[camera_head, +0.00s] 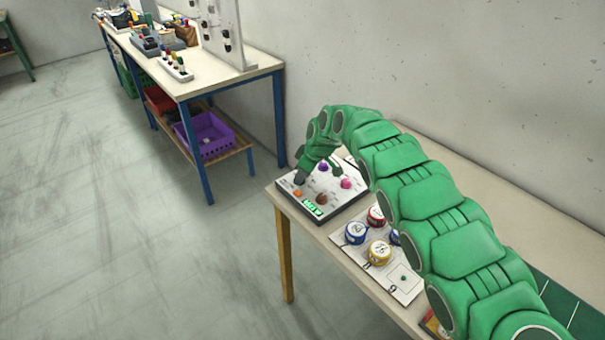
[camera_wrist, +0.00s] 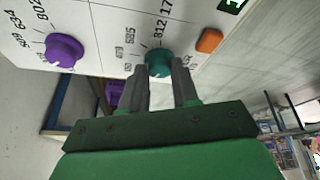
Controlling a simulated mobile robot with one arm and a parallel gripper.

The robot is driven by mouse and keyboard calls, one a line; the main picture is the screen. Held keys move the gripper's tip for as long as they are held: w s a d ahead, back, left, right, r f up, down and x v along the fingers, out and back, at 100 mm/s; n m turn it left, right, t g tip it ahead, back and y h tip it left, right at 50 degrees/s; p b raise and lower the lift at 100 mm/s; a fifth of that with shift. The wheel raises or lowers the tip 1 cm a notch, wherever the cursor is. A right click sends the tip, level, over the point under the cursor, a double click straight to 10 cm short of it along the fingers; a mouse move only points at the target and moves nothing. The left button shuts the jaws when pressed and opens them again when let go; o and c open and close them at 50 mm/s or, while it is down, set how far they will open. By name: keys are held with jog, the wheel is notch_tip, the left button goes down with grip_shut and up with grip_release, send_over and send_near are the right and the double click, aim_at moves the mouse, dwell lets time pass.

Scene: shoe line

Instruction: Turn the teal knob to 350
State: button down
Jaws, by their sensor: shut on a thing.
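The teal knob (camera_wrist: 158,62) sits on the white control panel (camera_wrist: 110,20) in the wrist view, with printed numbers around it, among them 812. My gripper (camera_wrist: 160,72) is shut on the teal knob, one grey finger on each side of it. In the head view, my gripper (camera_head: 301,177) reaches down to the far left part of the panel (camera_head: 338,201). The teal knob is hidden there behind my gripper. The knob's pointer and the number 350 cannot be made out.
A purple knob (camera_wrist: 64,51) and an orange button (camera_wrist: 209,41) flank the teal knob. The panel also bears a pink knob (camera_head: 346,183), a brown knob (camera_head: 321,198) and a green display (camera_head: 313,208). A board with several round coloured pieces (camera_head: 379,252) lies nearer on the table.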

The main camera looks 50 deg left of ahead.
jog(key=m, duration=0.2)
jog(key=m+t, duration=0.2)
jog(key=m, duration=0.1)
jog(key=shift+s+m, duration=0.25)
jog(key=shift+m, duration=0.05)
jog(key=shift+r, duration=0.1)
dwell(0.3)
jog(key=c, duration=0.8)
grip_release()
jog(key=shift+c, duration=0.2)
jog(key=v, duration=0.7)
jog(key=shift+r, duration=0.25)
jog(key=shift+d, duration=0.2)
